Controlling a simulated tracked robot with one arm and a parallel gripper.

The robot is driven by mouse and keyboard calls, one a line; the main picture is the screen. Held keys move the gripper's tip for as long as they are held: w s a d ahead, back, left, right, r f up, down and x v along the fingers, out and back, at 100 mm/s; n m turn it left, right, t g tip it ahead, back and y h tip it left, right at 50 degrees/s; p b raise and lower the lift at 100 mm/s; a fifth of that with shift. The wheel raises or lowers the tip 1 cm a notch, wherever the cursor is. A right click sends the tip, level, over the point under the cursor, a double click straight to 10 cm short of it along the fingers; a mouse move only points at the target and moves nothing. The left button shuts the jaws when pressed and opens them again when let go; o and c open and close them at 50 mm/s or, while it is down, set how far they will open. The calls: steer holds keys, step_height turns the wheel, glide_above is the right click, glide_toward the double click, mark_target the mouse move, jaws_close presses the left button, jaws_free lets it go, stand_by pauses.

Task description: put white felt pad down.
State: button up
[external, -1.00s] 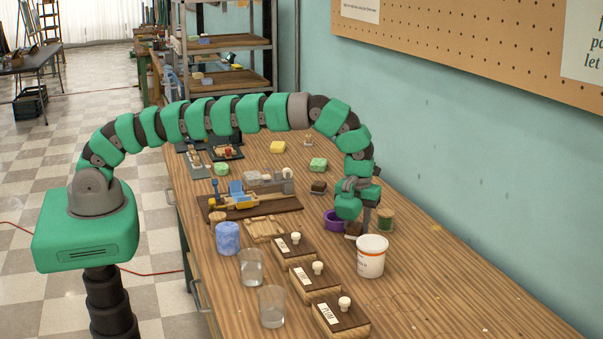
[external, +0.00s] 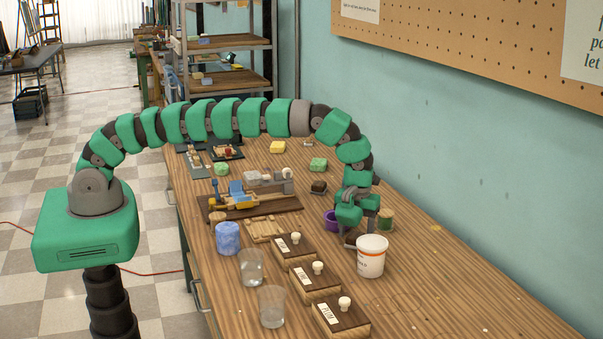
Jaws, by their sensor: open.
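I cannot make out a white felt pad for certain in the external view. My gripper (external: 358,228) is open and points down, low over the right part of the wooden table, just behind the white tub (external: 371,257). A small brown piece (external: 351,238) shows at its fingertips, partly hidden by the gripper and the tub. I cannot tell whether it touches the fingers.
A purple bowl (external: 330,220) and a green-brown spool (external: 386,220) stand close on either side of my gripper. Several lidded wooden boxes (external: 316,283), two glasses (external: 271,307) and a blue cylinder (external: 228,238) stand nearer the front. The table's right front is mostly clear.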

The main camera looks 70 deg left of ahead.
step_height(320, 180, up, 12)
stand_by(0.6)
step_height(320, 180, up, 18)
steer(key=n+t, duration=0.4)
steer(key=n, duration=0.4)
glide_above(356, 235)
steer(key=w+a, duration=0.4)
steer(key=a, duration=0.6)
steer(key=s+a+r+n+t, duration=0.25)
steer(key=a+r, duration=0.25)
steer(key=r, duration=0.3)
steer(key=s+a+r+n+t, duration=0.1)
steer(key=a+r+n+t, duration=0.1)
steer(key=a+r+n, duration=0.45)
steer(key=s+a+r+n+t, duration=0.3)
steer(key=s+a+r+n, duration=0.2)
steer(key=s+r, duration=0.6)
steer(key=s+a+r+n+t, duration=0.4)
steer(key=s+a+r+n, duration=0.1)
steer(key=s+r, duration=0.6)
steer(key=shift+s+a, duration=0.15)
steer(key=shift+a, duration=0.25)
